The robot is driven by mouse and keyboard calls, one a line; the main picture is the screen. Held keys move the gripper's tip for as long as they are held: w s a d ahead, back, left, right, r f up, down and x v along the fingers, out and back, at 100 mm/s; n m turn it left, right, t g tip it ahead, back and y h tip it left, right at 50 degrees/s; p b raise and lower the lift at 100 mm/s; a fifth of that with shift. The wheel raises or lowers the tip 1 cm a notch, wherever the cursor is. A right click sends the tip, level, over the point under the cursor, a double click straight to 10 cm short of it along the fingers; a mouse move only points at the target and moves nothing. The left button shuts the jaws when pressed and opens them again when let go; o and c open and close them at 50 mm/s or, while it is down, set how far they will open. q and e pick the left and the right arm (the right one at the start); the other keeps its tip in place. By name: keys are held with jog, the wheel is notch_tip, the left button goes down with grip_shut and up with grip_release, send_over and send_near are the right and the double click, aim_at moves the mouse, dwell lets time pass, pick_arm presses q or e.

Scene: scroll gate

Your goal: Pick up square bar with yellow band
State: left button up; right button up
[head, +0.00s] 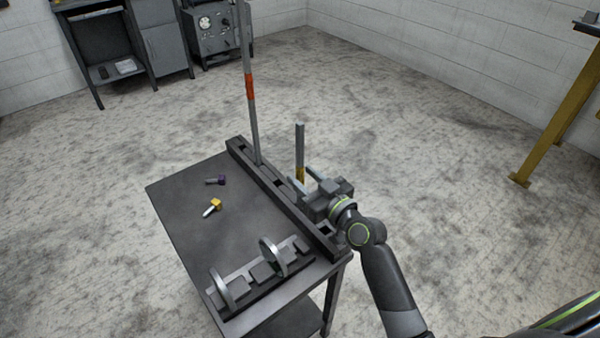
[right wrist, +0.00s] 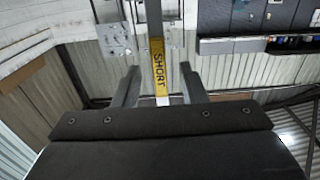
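The square bar with yellow band (head: 300,143) stands upright near the right side of the long dark slotted rail (head: 268,187); its foot is hidden by my gripper. In the right wrist view its yellow band (right wrist: 158,62) reads "SHORT". My right gripper (head: 302,176) is at the band's height, with a finger on either side of the bar. In the right wrist view the fingers (right wrist: 160,82) are apart, with gaps visible beside the bar. My left gripper is not in view.
A taller bar with a red band (head: 250,95) stands in the rail's far part. A yellow-headed piece (head: 214,204) and a purple-headed piece (head: 219,181) lie on the dark table (head: 180,200). A rack with two rings (head: 272,257) is at the near edge.

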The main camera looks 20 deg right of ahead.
jog(key=shift+x, duration=1.1)
jog(key=shift+s, duration=0.1)
grip_shut()
